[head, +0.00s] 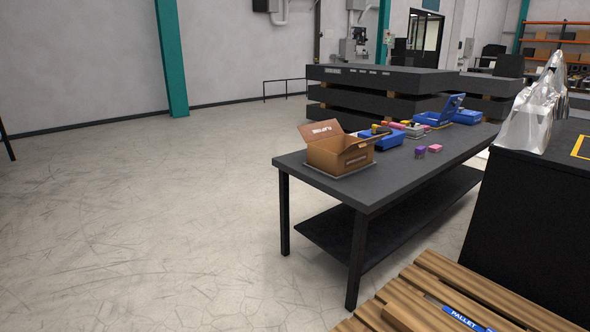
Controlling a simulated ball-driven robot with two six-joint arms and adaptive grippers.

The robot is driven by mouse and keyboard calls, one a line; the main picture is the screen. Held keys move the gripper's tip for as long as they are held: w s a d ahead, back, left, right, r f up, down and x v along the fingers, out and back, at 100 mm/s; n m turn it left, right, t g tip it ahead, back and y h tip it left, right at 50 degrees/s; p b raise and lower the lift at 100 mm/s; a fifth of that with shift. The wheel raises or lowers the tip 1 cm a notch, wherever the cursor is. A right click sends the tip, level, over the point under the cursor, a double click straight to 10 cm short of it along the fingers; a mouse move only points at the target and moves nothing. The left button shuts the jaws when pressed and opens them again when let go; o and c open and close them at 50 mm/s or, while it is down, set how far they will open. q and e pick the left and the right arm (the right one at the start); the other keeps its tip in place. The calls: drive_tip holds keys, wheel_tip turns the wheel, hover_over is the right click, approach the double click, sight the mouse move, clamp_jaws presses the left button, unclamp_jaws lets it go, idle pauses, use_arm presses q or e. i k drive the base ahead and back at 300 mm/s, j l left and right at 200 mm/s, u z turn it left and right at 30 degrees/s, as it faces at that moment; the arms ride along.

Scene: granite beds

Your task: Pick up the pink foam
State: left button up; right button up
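A small pink block (435,148), which looks like the pink foam, lies on the dark grey table (385,195) near its middle. A purple block (420,152) stands just to its left. Another pink piece (397,125) shows farther back among the blue bins, partly hidden, and I cannot tell what it is. Neither of my grippers is in view.
An open cardboard box (340,156) stands at the table's near left end. Blue bins (381,141) and an open blue case (440,114) stand behind the blocks. A wooden pallet (480,290) and black cabinet (535,215) are at right. The floor at left is clear.

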sight(396, 127)
drive_tip(key=i+j+u, duration=0.25)
drive_tip(key=i+u, duration=0.55)
drive_tip(key=i, duration=0.15)
drive_tip(key=i+u, duration=0.4)
drive_tip(key=i+z, duration=0.15)
drive_tip(key=i, duration=0.5)
drive_tip(key=i+z, duration=0.15)
drive_tip(key=i, duration=0.5)
drive_tip(key=i+j+z, duration=0.15)
drive_tip(key=i, duration=0.5)
drive_tip(key=i+j+z, duration=0.15)
drive_tip(key=i, duration=0.45)
drive_tip(key=i+l+z, duration=0.15)
drive_tip(key=i+z, duration=0.35)
drive_tip(key=i+j+z, duration=0.15)
drive_tip(key=i+z, duration=0.3)
drive_tip(key=i, duration=0.3)
drive_tip(key=i+j+z, duration=0.3)
drive_tip(key=i+z, duration=0.2)
drive_tip(key=i, duration=0.1)
